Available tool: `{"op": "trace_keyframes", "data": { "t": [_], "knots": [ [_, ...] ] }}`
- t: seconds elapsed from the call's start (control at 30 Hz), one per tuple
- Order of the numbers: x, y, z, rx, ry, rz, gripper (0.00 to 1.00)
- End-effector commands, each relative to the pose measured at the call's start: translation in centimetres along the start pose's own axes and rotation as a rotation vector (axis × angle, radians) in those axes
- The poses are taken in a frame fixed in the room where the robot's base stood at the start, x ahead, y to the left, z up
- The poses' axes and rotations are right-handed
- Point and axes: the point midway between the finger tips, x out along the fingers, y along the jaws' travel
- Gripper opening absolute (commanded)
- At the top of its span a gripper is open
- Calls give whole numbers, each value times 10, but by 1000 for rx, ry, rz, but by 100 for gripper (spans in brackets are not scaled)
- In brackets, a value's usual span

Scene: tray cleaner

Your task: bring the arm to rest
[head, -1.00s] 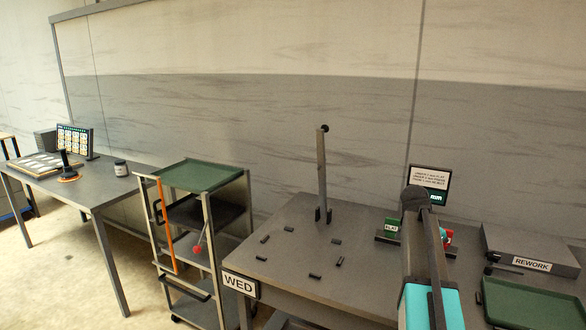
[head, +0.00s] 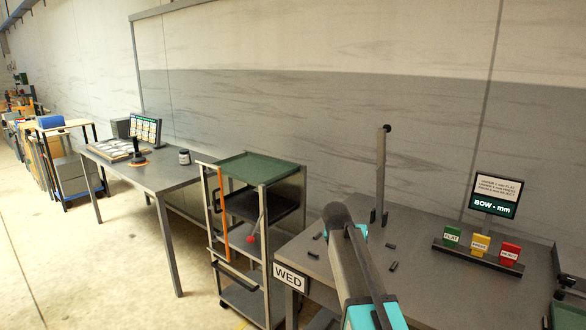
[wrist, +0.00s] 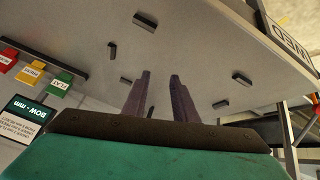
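My arm (head: 362,275) rises from the bottom of the head view, in front of the grey WED table (head: 440,290). Its fingers are hidden in that view. In the wrist view my gripper (wrist: 160,78) shows two dark fingers standing apart with nothing between them. The table's grey top with several small black blocks (wrist: 145,22) lies beyond the fingers. The gripper appears clear of the blocks and the sign stand.
A cart (head: 259,190) with a green tray on top stands left of the WED table. Green, yellow and red blocks (head: 480,243) sit below a "BOW - mm" screen (head: 496,195). A post (head: 381,175) stands on the table. Another table (head: 170,178) is farther left.

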Motion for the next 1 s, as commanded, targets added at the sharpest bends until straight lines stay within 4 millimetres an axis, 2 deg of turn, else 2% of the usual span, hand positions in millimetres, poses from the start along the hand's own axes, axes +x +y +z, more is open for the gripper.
{"op": "trace_keyframes", "data": {
  "t": [0.03,0.2,0.4,0.53,0.6,0.73,0.87,1.0],
  "knots": [
    [-5,-25,5,-50,15,-21,26],
    [-24,-92,17,-202,69,-81,26],
    [-40,-150,38,-341,114,-132,26],
    [-42,-179,59,-421,124,-158,26],
    [-36,-188,74,-455,116,-167,26],
    [-20,-190,99,-488,86,-173,26],
    [1,-182,126,-505,41,-172,26],
    [30,-167,162,-515,-27,-168,26]
  ]
}}
